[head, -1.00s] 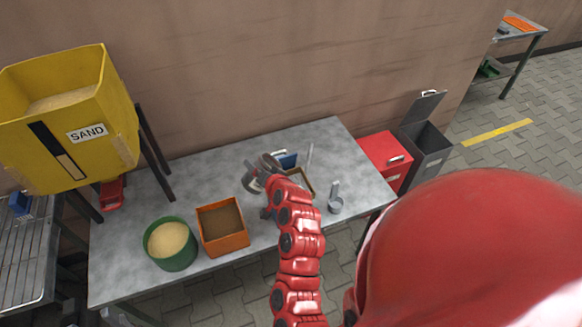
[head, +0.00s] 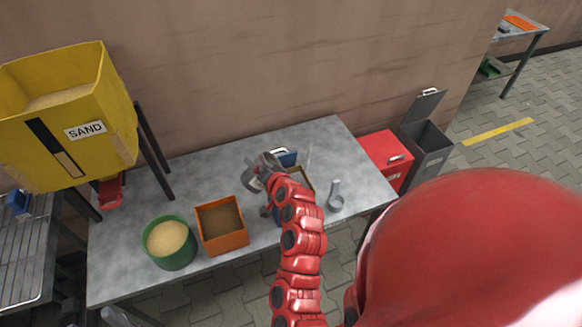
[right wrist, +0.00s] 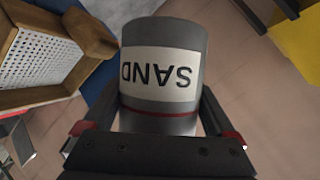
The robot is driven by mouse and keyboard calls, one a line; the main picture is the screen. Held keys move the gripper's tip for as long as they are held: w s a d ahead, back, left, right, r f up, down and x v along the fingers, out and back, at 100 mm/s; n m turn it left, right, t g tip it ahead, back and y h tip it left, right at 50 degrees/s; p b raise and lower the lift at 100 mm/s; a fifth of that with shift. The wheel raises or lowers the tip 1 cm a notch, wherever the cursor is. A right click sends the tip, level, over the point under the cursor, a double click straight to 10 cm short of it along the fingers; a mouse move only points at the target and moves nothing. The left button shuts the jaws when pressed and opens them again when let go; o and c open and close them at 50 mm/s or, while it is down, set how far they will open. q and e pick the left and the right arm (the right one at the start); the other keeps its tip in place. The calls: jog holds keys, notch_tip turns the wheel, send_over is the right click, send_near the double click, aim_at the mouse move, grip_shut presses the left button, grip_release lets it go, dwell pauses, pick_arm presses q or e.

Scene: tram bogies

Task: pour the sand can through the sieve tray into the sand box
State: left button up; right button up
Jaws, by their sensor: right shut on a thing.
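The grey sand can (right wrist: 160,65), with a white SAND label upside down, is held between the fingers of my right gripper (right wrist: 158,110). In the head view my right gripper (head: 268,172) holds the can (head: 253,184) over the table; the arm hides part of it. The sieve tray (right wrist: 45,45), perforated in a tan frame, shows at left in the right wrist view, apart from the can. In the head view it is partly behind my arm. The yellow sand box (head: 105,95), labelled SAND, stands on legs at left with sand inside. My left gripper is not seen.
On the grey table (head: 200,175) stand a green bucket (head: 168,258) of sand and an orange box (head: 222,240) with brown contents. A grey cup-like tool (head: 335,203) stands right of my arm. A red box and open grey bin stand beyond the table's right end.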

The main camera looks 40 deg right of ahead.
jog(key=shift+r+m+t+y+b, duration=0.3)
jog(key=shift+r+m+y+b, duration=0.25)
jog(key=shift+r+m+y, duration=0.4)
dwell(3.9)
jog(key=shift+f+m+t+y+b, duration=0.3)
jog(key=shift+f+m+y+b, duration=0.05)
jog(key=shift+m+b, duration=0.35)
dwell(1.6)
jog(key=shift+s+d+f+b, duration=0.15)
jog(key=shift+d+b, duration=0.25)
jog(key=shift+b, duration=0.4)
